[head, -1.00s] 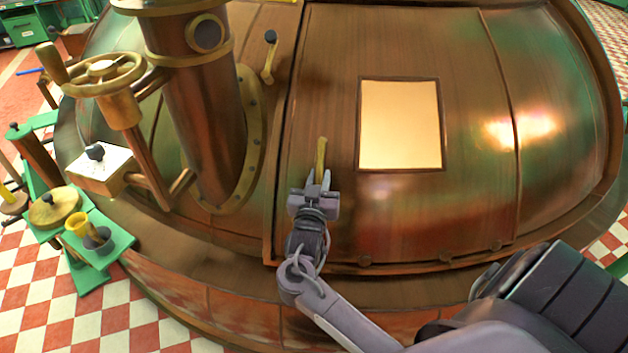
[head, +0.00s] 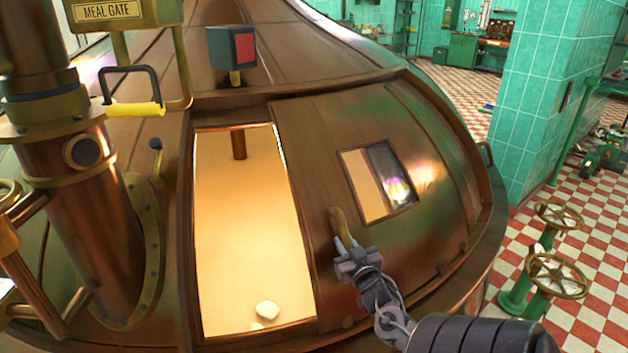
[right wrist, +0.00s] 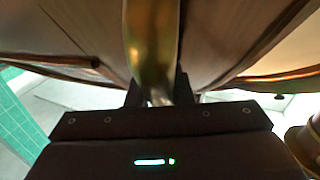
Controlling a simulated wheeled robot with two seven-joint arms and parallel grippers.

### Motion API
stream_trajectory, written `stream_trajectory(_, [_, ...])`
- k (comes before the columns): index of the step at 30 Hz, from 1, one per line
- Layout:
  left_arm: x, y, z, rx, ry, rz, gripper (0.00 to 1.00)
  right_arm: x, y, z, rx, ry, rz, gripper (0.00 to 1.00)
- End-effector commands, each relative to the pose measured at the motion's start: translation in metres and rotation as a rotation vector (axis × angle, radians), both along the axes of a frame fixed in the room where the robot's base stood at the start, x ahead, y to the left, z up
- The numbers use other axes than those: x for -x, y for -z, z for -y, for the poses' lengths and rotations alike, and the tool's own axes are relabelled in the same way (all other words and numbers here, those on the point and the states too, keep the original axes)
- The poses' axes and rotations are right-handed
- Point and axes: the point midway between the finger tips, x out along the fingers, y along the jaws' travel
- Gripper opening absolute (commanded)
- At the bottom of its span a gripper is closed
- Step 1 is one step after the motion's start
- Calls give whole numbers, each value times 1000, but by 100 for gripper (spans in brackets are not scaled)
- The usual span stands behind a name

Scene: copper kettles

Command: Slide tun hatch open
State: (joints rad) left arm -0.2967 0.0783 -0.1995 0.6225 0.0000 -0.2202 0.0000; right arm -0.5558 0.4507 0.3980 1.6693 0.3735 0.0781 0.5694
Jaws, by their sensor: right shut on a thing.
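The copper tun hatch (head: 300,150) is a curved sliding panel with a small window (head: 378,182). It stands to the right of a tall opening (head: 240,230) in the copper tun (head: 130,240), and the lit, pale inside shows through. My right gripper (head: 345,240) is shut on the brass hatch handle (head: 338,222) near the panel's left side. In the right wrist view the handle (right wrist: 152,45) runs up from between the fingers. The handle's gripped end is hidden by the fingers. My left gripper is not in view.
A copper pipe (head: 90,210) with brass fittings rises left of the opening. A yellow-gripped handle (head: 135,109) hangs under a "MEAL GATE" sign box (head: 113,14). Green valves with brass wheels (head: 557,274) stand on the checkered floor at right, near a tiled pillar (head: 550,90).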

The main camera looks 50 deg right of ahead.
Motion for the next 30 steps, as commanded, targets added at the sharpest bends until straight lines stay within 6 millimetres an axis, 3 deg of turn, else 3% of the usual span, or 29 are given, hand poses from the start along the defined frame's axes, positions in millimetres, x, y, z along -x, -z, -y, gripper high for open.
stream_trajectory(1, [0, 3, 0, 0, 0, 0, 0, 11, 7, 19, 6, 4, -22, 0])
stream_trajectory(3, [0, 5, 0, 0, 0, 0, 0, 21, 6, 38, 5, -12, -22, 0])
stream_trajectory(10, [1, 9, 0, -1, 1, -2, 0, 47, 1, 86, -9, -55, -18, 0])
stream_trajectory(15, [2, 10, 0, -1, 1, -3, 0, 54, -2, 98, -21, -70, -12, 0])
stream_trajectory(23, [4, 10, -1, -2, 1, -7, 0, 53, -3, 97, -22, -73, -9, 0])
stream_trajectory(24, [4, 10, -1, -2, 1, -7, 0, 53, -3, 97, -22, -74, -9, 21])
stream_trajectory(28, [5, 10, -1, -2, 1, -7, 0, 52, -3, 97, -21, -74, -8, 38])
stream_trajectory(30, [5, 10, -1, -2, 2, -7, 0, 52, -4, 97, -21, -75, -7, 41])
